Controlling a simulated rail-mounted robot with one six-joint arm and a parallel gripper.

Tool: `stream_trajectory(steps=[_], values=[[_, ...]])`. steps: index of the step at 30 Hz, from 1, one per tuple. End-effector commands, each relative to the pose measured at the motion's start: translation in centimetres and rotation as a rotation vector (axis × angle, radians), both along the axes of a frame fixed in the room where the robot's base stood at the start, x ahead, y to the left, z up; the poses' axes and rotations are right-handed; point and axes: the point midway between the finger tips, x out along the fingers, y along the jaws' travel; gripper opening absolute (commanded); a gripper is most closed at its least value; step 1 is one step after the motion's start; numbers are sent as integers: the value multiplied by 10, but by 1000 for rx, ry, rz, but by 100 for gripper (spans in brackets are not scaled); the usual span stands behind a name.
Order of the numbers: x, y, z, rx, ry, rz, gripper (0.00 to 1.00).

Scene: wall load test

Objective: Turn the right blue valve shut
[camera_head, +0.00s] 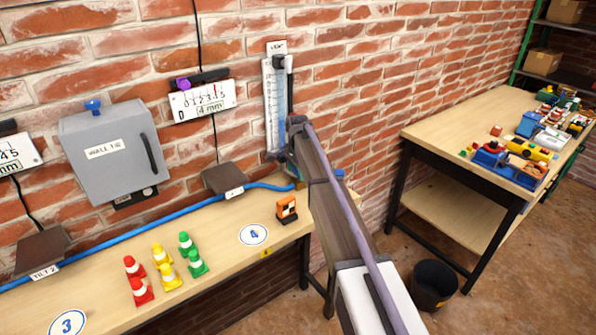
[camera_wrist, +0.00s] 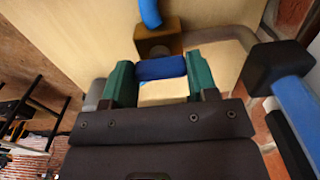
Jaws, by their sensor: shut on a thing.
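The right blue valve shows in the wrist view as a blue handle (camera_wrist: 160,68) in front of a brown block (camera_wrist: 157,40). My gripper (camera_wrist: 160,72) has its green fingers on both ends of this handle and is shut on it. In the head view my arm reaches to the right end of the shelf, by the blue hose (camera_head: 265,186). There the arm hides most of the gripper and the valve. I cannot tell from these views how far the valve is turned.
A clear gauge tube (camera_head: 275,105) stands on the brick wall. A grey box (camera_head: 112,150), a dial scale (camera_head: 203,101), small cones (camera_head: 165,262) and an orange block (camera_head: 286,209) are left of my arm. A toy-covered table (camera_head: 455,115) and a black bin (camera_head: 433,285) are right.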

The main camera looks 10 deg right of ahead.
Motion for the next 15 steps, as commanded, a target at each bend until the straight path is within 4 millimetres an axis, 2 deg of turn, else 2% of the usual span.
stream_trajectory(steps=[8, 9, 15], values=[[0, 0, 0, 0, 1, -2, 30], [0, 0, 0, 0, 1, -2, 55], [0, 0, 0, 0, 1, -1, 74]])
